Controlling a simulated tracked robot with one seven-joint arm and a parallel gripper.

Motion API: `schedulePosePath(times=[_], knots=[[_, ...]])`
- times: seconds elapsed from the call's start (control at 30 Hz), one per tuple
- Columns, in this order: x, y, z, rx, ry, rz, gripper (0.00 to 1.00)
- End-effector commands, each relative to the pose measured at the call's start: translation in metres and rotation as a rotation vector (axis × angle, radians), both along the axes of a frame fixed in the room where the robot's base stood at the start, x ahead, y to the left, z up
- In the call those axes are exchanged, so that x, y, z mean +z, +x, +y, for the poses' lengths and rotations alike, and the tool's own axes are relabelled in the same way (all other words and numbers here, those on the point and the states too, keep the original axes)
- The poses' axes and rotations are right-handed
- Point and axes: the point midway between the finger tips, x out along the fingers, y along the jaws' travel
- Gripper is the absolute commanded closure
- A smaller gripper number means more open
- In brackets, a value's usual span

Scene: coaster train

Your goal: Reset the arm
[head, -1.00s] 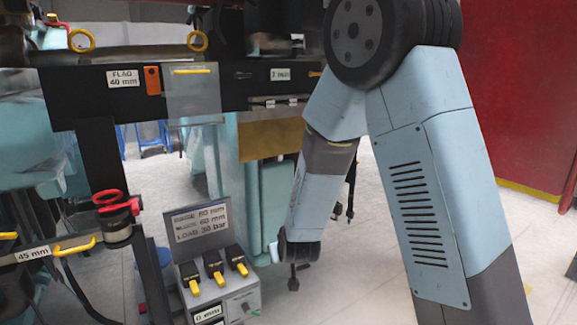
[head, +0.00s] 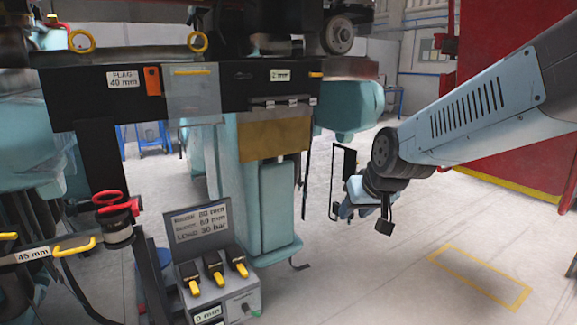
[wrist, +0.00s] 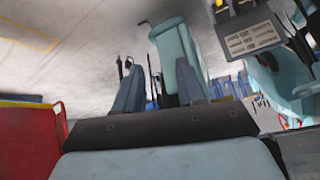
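My arm (head: 480,105) enters from the right in the head view and reaches to the left, its blue-grey link tilted down toward the wrist. My gripper (head: 345,210) hangs at the arm's end over the open floor, right of the teal machine column (head: 275,205) and apart from it. In the wrist view my gripper (wrist: 160,75) shows two blue fingers with a clear gap between them. Nothing is held between them.
A control box (head: 218,285) with yellow-tipped levers stands at the front left. A black rail (head: 230,95) with labels crosses the machine. A red wall (head: 520,140) is behind my arm. Floor with a yellow-outlined rectangle (head: 480,275) is clear at lower right.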

Motion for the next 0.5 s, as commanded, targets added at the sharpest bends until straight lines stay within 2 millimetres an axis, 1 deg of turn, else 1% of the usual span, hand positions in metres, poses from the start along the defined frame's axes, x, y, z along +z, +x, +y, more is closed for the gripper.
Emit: schedulePosePath(times=[0.03,0.2,0.4,0.5], knots=[[0.010,-0.011,-0.010,-0.014,-0.004,0.002,0.61],[0.031,-0.052,-0.038,-0.059,-0.027,0.034,0.61],[0.049,-0.103,-0.066,-0.122,-0.059,0.074,0.61],[0.055,-0.124,-0.076,-0.150,-0.075,0.091,0.61]])
